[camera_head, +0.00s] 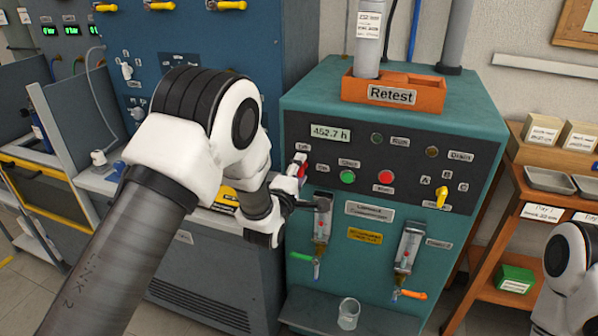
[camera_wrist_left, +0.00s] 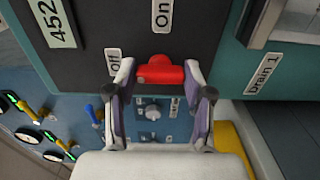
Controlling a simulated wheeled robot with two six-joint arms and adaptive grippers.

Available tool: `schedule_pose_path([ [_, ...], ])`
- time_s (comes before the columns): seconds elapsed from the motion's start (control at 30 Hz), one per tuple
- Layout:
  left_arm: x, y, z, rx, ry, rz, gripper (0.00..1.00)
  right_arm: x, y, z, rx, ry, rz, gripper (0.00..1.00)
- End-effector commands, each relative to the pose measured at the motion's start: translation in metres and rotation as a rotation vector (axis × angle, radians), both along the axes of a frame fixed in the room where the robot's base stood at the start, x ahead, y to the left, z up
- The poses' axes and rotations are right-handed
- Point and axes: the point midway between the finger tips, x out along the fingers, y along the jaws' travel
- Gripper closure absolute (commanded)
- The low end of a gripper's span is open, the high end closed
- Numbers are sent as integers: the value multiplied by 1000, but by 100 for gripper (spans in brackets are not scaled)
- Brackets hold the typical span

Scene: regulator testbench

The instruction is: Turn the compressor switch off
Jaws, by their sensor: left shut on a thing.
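The compressor switch is a red handle (camera_wrist_left: 160,74) on the dark panel of the teal compressor cabinet (camera_head: 420,235). In the left wrist view the handle lies crosswise between the fingers of my left gripper (camera_wrist_left: 158,76), with one end towards the "Off" label (camera_wrist_left: 113,62). The "On" label (camera_wrist_left: 163,15) is above it in that view. In the head view my left gripper (camera_head: 299,168) is at the panel's left side, shut on the handle, which it partly hides. My right gripper is out of view.
A green button (camera_head: 347,177) and a red button (camera_head: 386,178) sit right of the switch. A yellow selector (camera_head: 442,197) is farther right. Two gauges with valve handles hang below. A glass beaker (camera_head: 348,313) stands on the lower shelf. An orange tray (camera_head: 394,92) tops the cabinet.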

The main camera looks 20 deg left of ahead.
Motion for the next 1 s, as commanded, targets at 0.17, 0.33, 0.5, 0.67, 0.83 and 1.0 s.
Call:
schedule_pose_path([
  [0.17, 0, 0, 0, -17, 1, 0, 83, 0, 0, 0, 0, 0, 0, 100],
  [0.33, 0, 0, 0, -19, 1, 0, 83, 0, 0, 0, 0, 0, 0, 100],
  [0.5, 0, 0, 0, -19, 1, 0, 45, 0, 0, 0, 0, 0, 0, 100],
  [0.67, 0, 0, 0, -18, 1, 0, 23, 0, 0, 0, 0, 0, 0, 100],
  [0.83, 0, 0, 0, -18, 1, 0, 23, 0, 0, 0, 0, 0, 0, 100],
  [1.0, -10, 0, -1, -17, 4, 0, 23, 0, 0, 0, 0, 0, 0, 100],
])
